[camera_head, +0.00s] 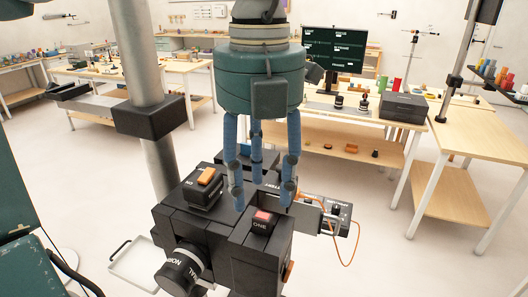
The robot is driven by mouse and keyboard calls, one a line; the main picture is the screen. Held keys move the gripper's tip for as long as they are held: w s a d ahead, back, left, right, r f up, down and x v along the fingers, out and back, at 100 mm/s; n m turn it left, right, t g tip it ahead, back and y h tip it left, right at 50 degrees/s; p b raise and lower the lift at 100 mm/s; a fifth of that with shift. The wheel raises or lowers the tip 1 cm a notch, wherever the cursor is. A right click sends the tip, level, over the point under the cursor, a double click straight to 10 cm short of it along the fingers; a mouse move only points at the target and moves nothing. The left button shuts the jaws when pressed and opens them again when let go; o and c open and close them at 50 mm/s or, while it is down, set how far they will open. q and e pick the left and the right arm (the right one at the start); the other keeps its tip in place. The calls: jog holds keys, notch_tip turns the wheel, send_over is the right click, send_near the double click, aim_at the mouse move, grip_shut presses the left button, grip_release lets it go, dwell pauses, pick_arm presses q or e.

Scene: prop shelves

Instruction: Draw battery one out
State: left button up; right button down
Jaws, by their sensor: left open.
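Battery one (260,224) is a dark block marked ONE with a pinkish-red top. It sits in the front part of a bulky black device (220,232). My left gripper (262,195) points down from the top of the view, with blue fingers spread around and above the battery's top. It is open, and I cannot tell whether a fingertip touches the battery. The battery's lower part is hidden inside the device. My right gripper is not in view.
A white tray (135,262) lies lower left. Wooden tables stand behind; the floor at right is clear.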

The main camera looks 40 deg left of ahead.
aim_at(263, 215)
pick_arm(q)
jog(key=f, duration=0.4)
jog(key=f+p, duration=0.1)
jog(key=f, duration=0.1)
jog(key=shift+w, duration=0.3)
jog(key=shift+f, duration=0.1)
jog(key=c, duration=0.4)
grip_shut()
jog(key=shift+c, duration=1.9)
grip_release()
grip_shut()
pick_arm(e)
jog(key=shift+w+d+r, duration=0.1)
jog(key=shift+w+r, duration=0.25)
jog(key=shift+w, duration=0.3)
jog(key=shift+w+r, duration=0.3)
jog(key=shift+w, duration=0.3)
